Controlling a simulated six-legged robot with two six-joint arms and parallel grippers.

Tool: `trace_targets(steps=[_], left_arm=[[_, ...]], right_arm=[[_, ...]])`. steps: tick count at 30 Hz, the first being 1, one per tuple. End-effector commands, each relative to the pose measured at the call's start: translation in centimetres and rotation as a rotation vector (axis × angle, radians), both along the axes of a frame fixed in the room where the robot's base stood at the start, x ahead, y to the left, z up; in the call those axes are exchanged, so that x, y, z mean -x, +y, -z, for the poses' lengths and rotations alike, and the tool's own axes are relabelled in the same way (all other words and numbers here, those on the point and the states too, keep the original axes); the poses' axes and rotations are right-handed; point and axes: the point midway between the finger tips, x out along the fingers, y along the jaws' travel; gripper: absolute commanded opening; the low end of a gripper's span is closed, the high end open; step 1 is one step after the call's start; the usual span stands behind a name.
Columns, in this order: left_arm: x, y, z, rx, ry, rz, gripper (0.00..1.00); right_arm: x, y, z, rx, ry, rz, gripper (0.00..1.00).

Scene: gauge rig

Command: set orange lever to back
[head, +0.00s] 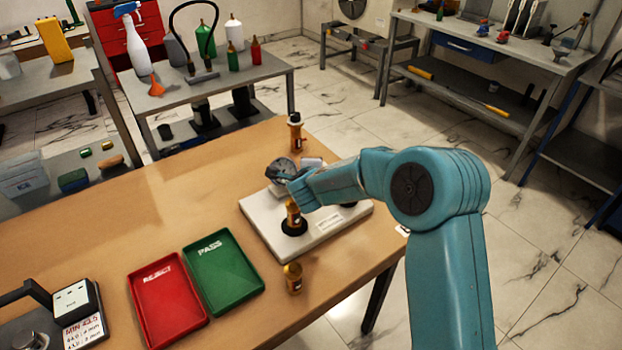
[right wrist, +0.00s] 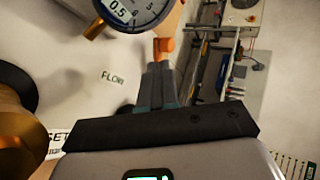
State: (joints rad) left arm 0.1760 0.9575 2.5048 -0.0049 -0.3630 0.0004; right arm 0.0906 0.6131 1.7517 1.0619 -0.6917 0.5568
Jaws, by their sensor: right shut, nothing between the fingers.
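The orange lever (right wrist: 163,46) shows in the right wrist view just beyond my right fingertips, below and right of a round dial gauge (right wrist: 132,10). I cannot tell whether the fingertips touch it. My right gripper (right wrist: 158,70) is shut and empty over the white base marked FLOW. In the head view my teal right arm reaches from the right over the white gauge rig base (head: 262,232) and hides the lever. A brass fitting (head: 292,216) stands in a black seat on the base. My left gripper is not in view.
A red REJECT tray (head: 168,300) and a green PASS tray (head: 224,275) lie left of the rig. One brass fitting (head: 293,279) stands in front of the rig, another (head: 295,133) behind it. The wooden tabletop (head: 100,225) is clear at left.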

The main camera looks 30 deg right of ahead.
Motion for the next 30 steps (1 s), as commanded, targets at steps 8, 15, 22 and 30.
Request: trace_targets(steps=[8,15,22,30], left_arm=[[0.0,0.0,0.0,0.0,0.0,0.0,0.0],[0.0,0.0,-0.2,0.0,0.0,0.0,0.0],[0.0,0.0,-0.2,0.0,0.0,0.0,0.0],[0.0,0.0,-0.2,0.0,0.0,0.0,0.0]], right_arm=[[4.7,3.2,-3.6,-0.001,-0.002,-0.001,0.0],[6.8,4.5,-5.1,-0.001,-0.001,0.0,0.0],[7.1,4.7,-5.2,-0.001,0.001,0.001,0.0],[7.1,4.7,-5.2,-0.001,0.001,0.001,0.0]])
